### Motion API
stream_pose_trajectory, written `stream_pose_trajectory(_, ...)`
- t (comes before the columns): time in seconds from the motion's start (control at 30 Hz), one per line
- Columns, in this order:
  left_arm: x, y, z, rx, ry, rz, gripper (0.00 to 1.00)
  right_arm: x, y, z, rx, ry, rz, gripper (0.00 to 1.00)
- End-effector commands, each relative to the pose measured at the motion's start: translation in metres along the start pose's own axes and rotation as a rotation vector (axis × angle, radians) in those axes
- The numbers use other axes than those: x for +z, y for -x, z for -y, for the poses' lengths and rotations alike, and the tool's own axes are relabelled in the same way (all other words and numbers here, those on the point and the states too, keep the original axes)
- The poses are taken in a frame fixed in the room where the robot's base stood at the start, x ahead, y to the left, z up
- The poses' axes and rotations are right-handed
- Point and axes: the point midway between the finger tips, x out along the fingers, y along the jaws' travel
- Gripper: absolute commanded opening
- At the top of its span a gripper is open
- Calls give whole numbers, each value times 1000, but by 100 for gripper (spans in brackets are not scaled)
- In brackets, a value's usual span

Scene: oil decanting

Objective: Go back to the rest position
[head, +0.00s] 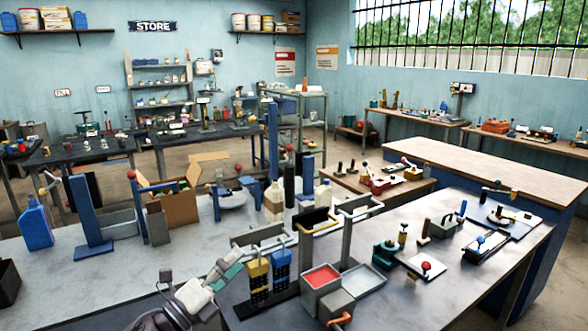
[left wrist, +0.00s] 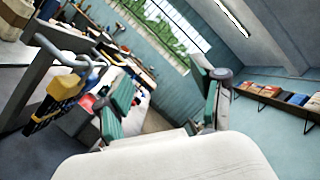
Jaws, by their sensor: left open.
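My left gripper (head: 230,270) comes in at the bottom of the head view, low over the front edge of the grey workbench (head: 170,262). Its two green-padded fingers stand well apart in the left wrist view (left wrist: 166,98), with nothing between them. In the head view it is just left of a rack with yellow (head: 259,274) and blue (head: 281,266) handled pieces, apart from them as far as I can tell. The yellow piece also shows at the left of the wrist view (left wrist: 58,92). My right gripper does not show.
A blue jug (head: 37,225) and blue post (head: 88,215) stand at left. A cardboard box (head: 178,207) and a pale bottle (head: 273,202) are behind. A red-topped container (head: 321,283) and grey tray (head: 362,279) are right of the rack.

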Motion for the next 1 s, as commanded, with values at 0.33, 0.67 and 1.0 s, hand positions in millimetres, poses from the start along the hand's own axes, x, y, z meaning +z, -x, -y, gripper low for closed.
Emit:
stream_pose_trajectory(0.33,-68,161,-97,535,1073,776,68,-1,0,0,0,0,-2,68)
stream_pose_trajectory(0.67,-167,306,-100,952,1555,1263,68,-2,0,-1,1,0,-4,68)
stream_pose_trajectory(1.0,-229,384,-62,1217,1732,1549,68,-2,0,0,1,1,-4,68)
